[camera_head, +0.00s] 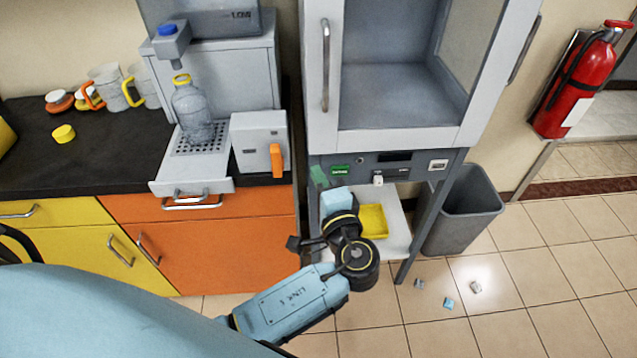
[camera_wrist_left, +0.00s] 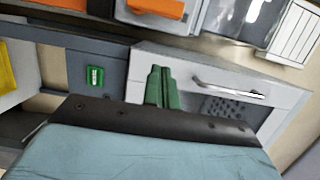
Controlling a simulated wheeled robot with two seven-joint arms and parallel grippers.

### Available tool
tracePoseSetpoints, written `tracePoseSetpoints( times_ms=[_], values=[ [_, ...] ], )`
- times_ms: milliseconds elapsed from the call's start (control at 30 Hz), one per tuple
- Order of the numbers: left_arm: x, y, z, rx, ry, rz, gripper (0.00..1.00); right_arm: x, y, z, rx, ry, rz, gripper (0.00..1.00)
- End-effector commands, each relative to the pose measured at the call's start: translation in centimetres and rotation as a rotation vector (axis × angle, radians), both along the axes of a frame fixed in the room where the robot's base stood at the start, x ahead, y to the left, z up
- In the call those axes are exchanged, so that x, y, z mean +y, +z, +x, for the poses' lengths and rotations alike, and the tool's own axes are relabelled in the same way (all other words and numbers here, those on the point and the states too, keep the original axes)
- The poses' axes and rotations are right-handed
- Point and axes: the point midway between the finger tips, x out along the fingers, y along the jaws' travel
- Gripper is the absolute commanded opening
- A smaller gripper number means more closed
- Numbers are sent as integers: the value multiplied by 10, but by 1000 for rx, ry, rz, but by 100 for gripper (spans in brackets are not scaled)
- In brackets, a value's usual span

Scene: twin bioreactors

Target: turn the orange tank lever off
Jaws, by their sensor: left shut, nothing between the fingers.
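The orange lever (camera_head: 277,160) hangs downward on the front of a white box beside the grey dispenser. In the left wrist view an orange part that looks like the lever (camera_wrist_left: 155,7) shows at the top edge, partly cut off. My left gripper (camera_head: 318,177) has green fingers, which are small in the head view. It is to the right of the lever, apart from it, near the cabinet's control panel. In the left wrist view the green fingers (camera_wrist_left: 163,88) are together and hold nothing. My right gripper is not in view.
A clear bottle (camera_head: 191,110) stands on the drip tray (camera_head: 193,182) left of the lever. The glass-fronted cabinet (camera_head: 380,140) is on the right, with a yellow tray (camera_head: 373,221) below. A grey bin (camera_head: 465,215) and a fire extinguisher (camera_head: 580,80) stand farther right.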

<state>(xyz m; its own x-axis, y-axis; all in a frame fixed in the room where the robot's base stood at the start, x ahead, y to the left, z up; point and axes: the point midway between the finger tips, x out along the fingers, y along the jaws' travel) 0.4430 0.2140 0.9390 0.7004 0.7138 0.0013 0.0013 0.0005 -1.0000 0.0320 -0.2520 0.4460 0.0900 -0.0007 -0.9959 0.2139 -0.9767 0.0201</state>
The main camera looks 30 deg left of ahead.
Motion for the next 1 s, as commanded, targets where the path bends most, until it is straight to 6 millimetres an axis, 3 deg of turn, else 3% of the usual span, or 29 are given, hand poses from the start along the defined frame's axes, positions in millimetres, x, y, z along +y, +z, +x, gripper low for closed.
tracePoseSetpoints(
  times_ms=[267,533,1000],
  values=[
    [44,1,43,-1,2,4,0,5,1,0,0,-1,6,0],
    [72,0,22,3,0,1,0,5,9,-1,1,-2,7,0],
    [76,-1,20,2,0,-2,0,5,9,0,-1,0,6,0]
  ],
)
